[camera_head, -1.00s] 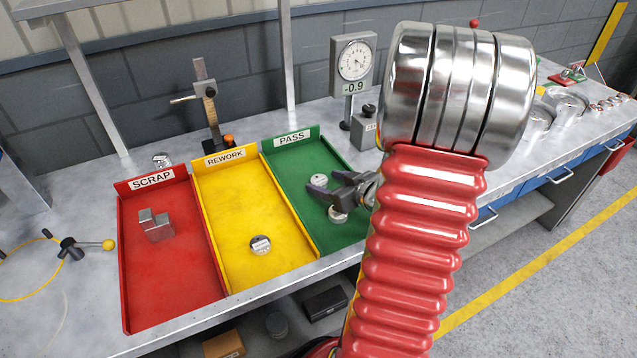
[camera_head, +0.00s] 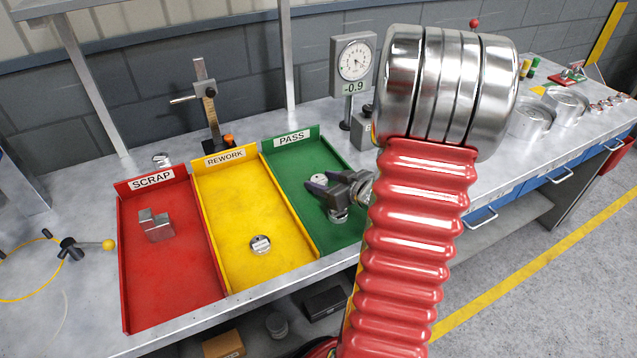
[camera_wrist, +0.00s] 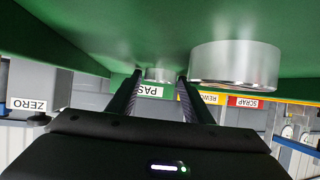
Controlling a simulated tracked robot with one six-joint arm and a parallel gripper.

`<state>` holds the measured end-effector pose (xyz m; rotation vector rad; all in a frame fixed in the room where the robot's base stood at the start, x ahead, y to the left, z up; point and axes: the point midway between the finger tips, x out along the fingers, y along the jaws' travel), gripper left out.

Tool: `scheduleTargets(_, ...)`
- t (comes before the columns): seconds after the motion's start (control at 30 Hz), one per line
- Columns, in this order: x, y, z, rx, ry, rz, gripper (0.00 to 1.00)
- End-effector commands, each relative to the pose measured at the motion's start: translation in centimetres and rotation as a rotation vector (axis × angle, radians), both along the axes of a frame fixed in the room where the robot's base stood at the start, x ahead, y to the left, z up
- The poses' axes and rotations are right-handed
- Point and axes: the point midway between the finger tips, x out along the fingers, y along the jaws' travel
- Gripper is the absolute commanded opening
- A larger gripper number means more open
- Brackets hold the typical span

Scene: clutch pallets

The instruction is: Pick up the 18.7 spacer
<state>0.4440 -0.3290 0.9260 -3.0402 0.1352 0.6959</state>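No 18.7 marking is readable, so I cannot tell which spacer is that one. The green PASS tray (camera_head: 290,178) holds two round metal pieces. The farther piece (camera_head: 319,178) is partly hidden behind my gripper (camera_head: 318,183). The nearer piece (camera_head: 338,215) lies under the gripper, partly covered. In the wrist view, my gripper (camera_wrist: 160,76) has its fingers apart with nothing between them. A small metal cylinder (camera_wrist: 160,75) shows beyond the fingertips, in the gap. A larger, closer cylinder (camera_wrist: 235,65) stands just right of the right finger.
The yellow REWORK tray (camera_head: 228,205) holds one round piece (camera_head: 260,245). A dial gauge (camera_head: 354,65) reading -0.9 stands behind PASS, and a height stand (camera_head: 208,105) behind REWORK. Tray walls are low.

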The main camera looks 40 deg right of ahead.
Motion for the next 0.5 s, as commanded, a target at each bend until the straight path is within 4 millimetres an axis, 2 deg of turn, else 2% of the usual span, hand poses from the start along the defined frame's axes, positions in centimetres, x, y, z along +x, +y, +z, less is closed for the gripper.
scheduleTargets(0.07, -0.01, 0.0, -0.02, 0.0, 0.001, 0.0, 0.4)
scheduleTargets(0.5, 0.0, -0.01, -0.02, 0.0, 0.001, 0.0, 0.09)
